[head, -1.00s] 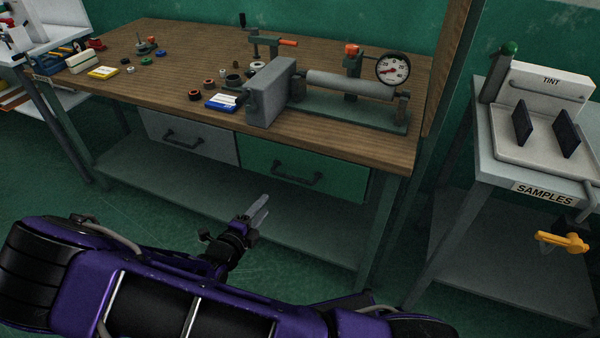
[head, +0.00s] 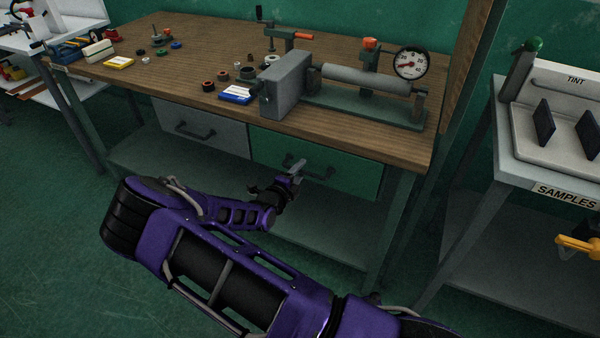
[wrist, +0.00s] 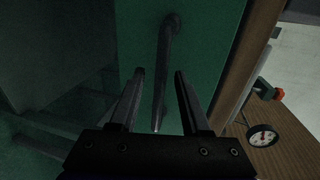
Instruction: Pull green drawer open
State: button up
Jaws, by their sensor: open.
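The green drawer (head: 345,172) is in the workbench front under the tabletop, right of a grey drawer, and looks shut. Its dark bar handle (head: 322,174) is partly hidden by my gripper (head: 296,170) in the head view. In the wrist view the green drawer front (wrist: 205,40) fills the middle, and the handle (wrist: 165,62) runs up and down the picture. My gripper (wrist: 158,74) is open, with one finger on each side of the handle's line. I cannot tell whether the fingers touch the handle.
A grey drawer (head: 203,128) sits left of the green one. The wooden tabletop (head: 190,50) overhangs the drawers and carries a roller device with a gauge (head: 410,63). A lower shelf (head: 330,240) lies below. A samples table (head: 540,180) stands at the right.

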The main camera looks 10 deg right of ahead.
jog(key=shift+w+d, duration=0.2)
jog(key=shift+w, duration=0.05)
grip_shut()
dwell(1.4)
